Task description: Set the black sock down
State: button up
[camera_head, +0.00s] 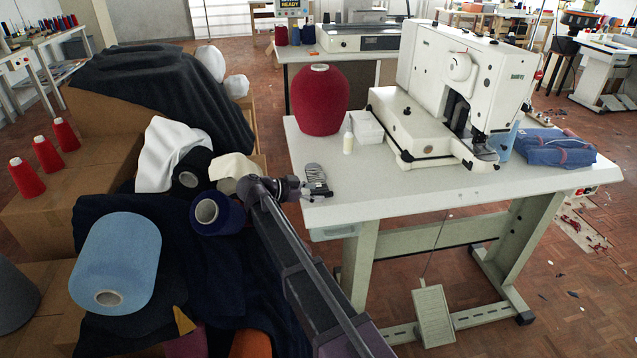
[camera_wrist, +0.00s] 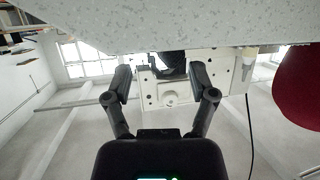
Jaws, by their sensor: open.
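My gripper (camera_head: 320,190) is at the left front edge of the white sewing table (camera_head: 415,187), low over its top. In the wrist view its two fingers stand wide apart with nothing held between them (camera_wrist: 160,72). A small dark-grey, limp piece (camera_head: 315,172) lies on the table just behind my gripper. It may be the black sock, but its shape is partly hidden by the gripper and I cannot tell for sure. No sock can be made out in the wrist view, where the table top (camera_wrist: 150,25) shows upside down.
The white buttonhole machine (camera_head: 445,95), a red yarn cone (camera_head: 320,100), a white box (camera_head: 366,127), a small bottle (camera_head: 348,143) and blue folded cloth (camera_head: 554,148) stand on the table. The table's front middle is clear. Cartons with cloth and cones crowd the left.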

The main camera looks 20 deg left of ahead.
aim_at(328, 192)
jog(key=shift+b+x, duration=0.45)
jog(key=shift+x, duration=1.45)
jog(key=shift+w+r, duration=0.1)
jog(key=shift+w, duration=0.05)
grip_shut()
